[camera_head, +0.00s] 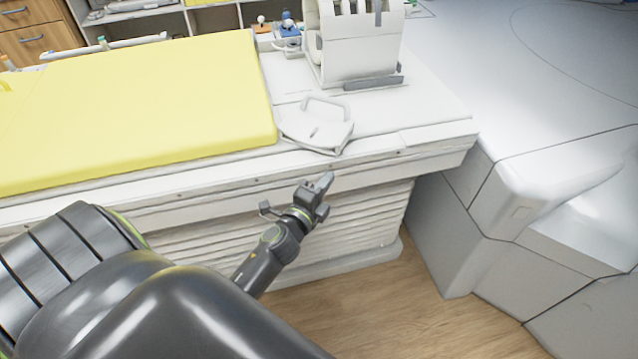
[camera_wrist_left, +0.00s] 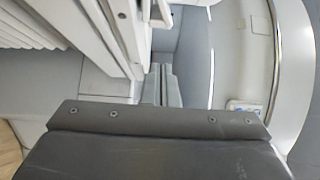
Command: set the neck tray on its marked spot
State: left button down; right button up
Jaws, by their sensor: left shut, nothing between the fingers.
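The neck tray looks to be the white piece with a raised handle-like loop (camera_head: 317,126) on the white table top, just right of the yellow pad in the head view. Its front corner reaches the table's front edge. I cannot make out a marked spot. My left gripper (camera_head: 325,184) is in front of the table's side, below and apart from the tray. Its fingers are shut and empty; they also show in the left wrist view (camera_wrist_left: 161,86), pointing along the table's side. The tray does not show in the left wrist view. My right gripper is not in view.
The patient table (camera_head: 432,112) has a yellow pad (camera_head: 130,105) on its left part. A white head coil (camera_head: 360,45) stands behind the tray. The large scanner housing (camera_head: 540,90) is at the right. Wooden floor (camera_head: 400,320) is clear in front.

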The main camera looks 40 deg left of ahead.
aim_at(329, 148)
pick_arm(q)
jog(key=w+a, duration=0.1)
jog(key=w, duration=0.1)
jog(key=w+a, duration=0.1)
jog(key=w, duration=0.2)
jog(key=w+a, duration=0.1)
jog(key=w, duration=0.1)
jog(key=shift+w+b, duration=0.15)
jog(key=shift+b, duration=0.2)
jog(key=shift+w+a, duration=0.2)
jog(key=shift+a, duration=0.05)
jog(key=shift+w+a+b, duration=0.55)
jog(key=shift+w+a, duration=0.5)
jog(key=shift+a, duration=0.15)
jog(key=shift+w+a, duration=0.2)
jog(key=shift+s+d, duration=0.1)
jog(key=shift+s, duration=0.05)
